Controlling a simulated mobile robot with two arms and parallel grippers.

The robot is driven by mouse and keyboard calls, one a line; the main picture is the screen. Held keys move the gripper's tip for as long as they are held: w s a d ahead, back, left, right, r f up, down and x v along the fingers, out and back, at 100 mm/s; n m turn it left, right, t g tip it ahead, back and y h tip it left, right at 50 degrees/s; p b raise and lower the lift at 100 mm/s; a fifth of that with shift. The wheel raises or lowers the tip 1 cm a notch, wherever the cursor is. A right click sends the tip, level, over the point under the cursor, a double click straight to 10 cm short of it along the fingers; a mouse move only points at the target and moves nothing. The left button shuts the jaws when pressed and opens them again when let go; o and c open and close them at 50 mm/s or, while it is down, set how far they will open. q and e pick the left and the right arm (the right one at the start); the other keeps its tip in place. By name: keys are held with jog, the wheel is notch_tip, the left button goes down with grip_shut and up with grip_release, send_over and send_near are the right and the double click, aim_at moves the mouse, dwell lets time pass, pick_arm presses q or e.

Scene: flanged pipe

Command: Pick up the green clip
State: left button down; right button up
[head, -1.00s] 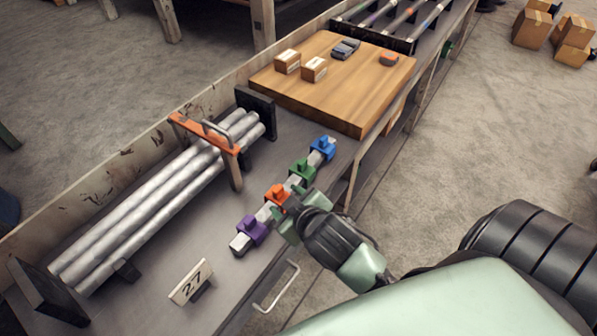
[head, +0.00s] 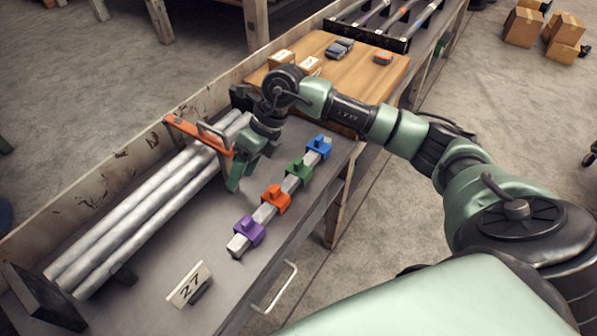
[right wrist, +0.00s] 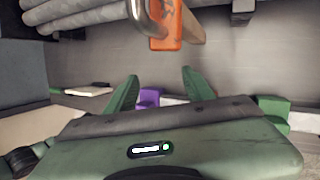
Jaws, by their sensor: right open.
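The green clip (head: 299,170) sits on a grey bar (head: 264,214), between the blue clip (head: 319,147) and the orange clip (head: 275,199). The purple clip (head: 249,231) is at the bar's near end. My right gripper (head: 246,170) is open and empty, left of the green clip and close by the orange bracket (head: 183,129) over the pipes. My left gripper is not in view.
Several silver pipes (head: 135,218) lie along the bench's left side; the orange bracket with its metal handle (right wrist: 140,12) is near my fingers. A wooden board (head: 385,87) with boxes is behind my arm.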

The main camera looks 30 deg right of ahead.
aim_at(299, 161)
jog(key=d+h, duration=0.2)
jog(key=d, duration=0.3)
jog(key=d+h, duration=0.2)
jog(key=d, duration=0.3)
jog(key=d+r+m+g+h, duration=0.1)
jog(key=d, duration=0.3)
jog(key=shift+d+h, duration=0.4)
jog(key=f, duration=0.2)
jog(key=f+p, duration=0.1)
jog(key=f, duration=0.3)
jog(key=shift+d+f+p, duration=0.15)
jog(key=shift+d+p, duration=0.15)
jog(key=shift+p, duration=0.05)
jog(key=shift+w+f, duration=0.1)
jog(key=shift+f, duration=0.4)
grip_shut()
